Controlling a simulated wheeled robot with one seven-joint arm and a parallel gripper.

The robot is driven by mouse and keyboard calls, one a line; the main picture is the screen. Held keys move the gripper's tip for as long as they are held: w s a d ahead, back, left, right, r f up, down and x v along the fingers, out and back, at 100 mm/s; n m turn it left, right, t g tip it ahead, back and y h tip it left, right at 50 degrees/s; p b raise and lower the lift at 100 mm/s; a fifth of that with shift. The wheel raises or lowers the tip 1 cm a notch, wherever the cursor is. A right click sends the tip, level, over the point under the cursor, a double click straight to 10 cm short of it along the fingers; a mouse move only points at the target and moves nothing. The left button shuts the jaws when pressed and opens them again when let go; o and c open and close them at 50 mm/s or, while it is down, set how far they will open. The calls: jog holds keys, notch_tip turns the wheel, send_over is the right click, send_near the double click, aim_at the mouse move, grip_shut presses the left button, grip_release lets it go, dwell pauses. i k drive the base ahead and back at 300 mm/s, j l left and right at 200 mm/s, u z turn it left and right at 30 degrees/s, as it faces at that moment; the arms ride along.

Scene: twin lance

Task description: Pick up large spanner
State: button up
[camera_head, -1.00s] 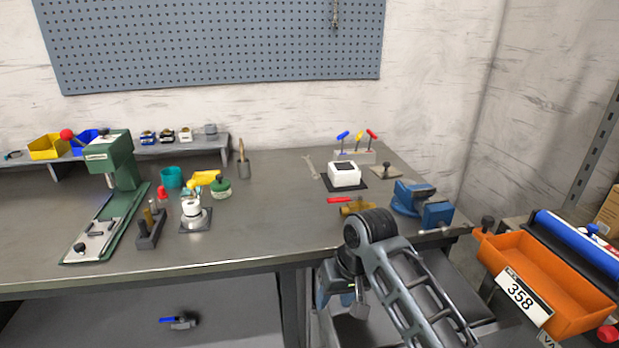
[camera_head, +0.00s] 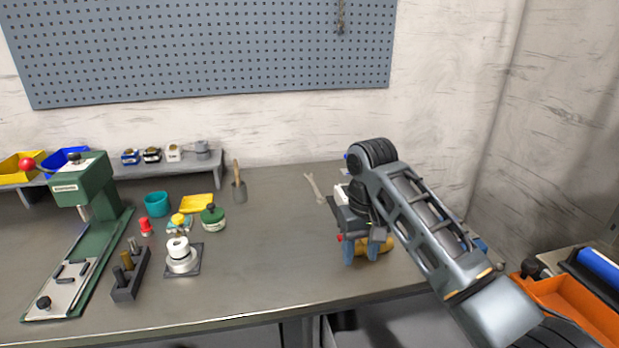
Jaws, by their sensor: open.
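The large spanner (camera_head: 313,187) is a pale grey metal tool lying flat toward the back of the bench, near the wall. My gripper (camera_head: 361,255) hangs down over the bench, to the right of the spanner and nearer the front edge. Its bluish fingers are open, with a gap between them, and the spanner is apart from them. The gripper and arm hide part of the bench's right side.
A white box (camera_head: 343,190) stands right of the spanner, partly hidden by my arm. A brass valve (camera_head: 381,246) lies behind my gripper. A wooden-handled tool (camera_head: 238,182) and a green round container (camera_head: 212,217) are to the left. The middle of the bench is clear.

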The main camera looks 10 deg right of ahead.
aim_at(311, 177)
jog(key=i, duration=1.5)
